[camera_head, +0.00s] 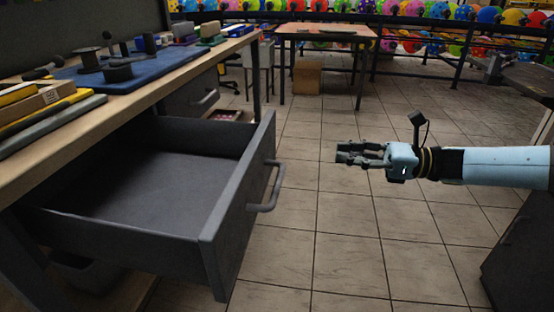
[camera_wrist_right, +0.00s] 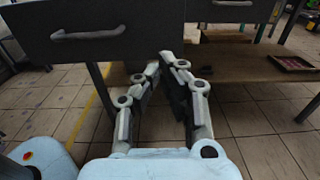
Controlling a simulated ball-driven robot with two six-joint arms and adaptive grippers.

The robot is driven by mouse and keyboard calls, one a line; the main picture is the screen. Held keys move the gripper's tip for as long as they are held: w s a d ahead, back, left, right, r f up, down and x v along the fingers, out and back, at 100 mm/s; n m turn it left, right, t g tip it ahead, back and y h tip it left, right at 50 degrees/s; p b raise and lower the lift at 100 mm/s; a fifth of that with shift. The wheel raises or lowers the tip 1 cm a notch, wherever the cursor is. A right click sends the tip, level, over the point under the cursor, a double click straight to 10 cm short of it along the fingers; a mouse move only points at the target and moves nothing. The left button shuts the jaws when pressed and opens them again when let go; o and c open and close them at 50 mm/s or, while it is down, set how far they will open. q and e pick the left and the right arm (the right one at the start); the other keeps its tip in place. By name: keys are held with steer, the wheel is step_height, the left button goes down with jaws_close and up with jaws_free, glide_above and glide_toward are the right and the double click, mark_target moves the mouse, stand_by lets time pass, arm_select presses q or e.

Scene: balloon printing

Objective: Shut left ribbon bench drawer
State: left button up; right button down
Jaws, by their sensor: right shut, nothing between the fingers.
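The left ribbon bench drawer (camera_head: 238,204) is pulled far out from under the wooden bench in the head view. It is dark grey and looks empty inside. Its bar handle (camera_head: 268,188) is on the front panel, facing right. My right gripper (camera_head: 340,154) is shut and empty, to the right of the drawer front and apart from it, fingers pointing left. In the right wrist view, the gripper (camera_wrist_right: 168,62) is in the lower middle, and a drawer front with a handle (camera_wrist_right: 88,33) is at upper left. My left gripper is not in view.
The bench top (camera_head: 120,105) carries a blue mat (camera_head: 125,72), spools and boxes. A second drawer (camera_head: 192,95) sits farther along the bench. A table (camera_head: 325,32) stands at the back before racks of colourful balloons. The tiled floor right of the drawer is clear. A dark cabinet (camera_head: 520,255) is at lower right.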

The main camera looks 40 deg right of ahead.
steer(key=b, duration=0.2)
glide_toward(272, 147)
steer(key=x, duration=0.6)
steer(key=shift+w+a+f, duration=0.1)
steer(key=shift+w+f, duration=0.05)
steer(key=shift+w, duration=0.05)
steer(key=shift+w+a+b, duration=0.2)
steer(key=shift+w+b, duration=0.05)
steer(key=shift+b, duration=0.05)
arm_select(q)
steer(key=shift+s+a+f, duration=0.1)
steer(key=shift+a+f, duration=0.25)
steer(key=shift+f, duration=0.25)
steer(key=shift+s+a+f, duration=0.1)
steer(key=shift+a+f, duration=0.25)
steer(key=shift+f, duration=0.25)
arm_select(e)
steer(key=shift+w+a, duration=0.1)
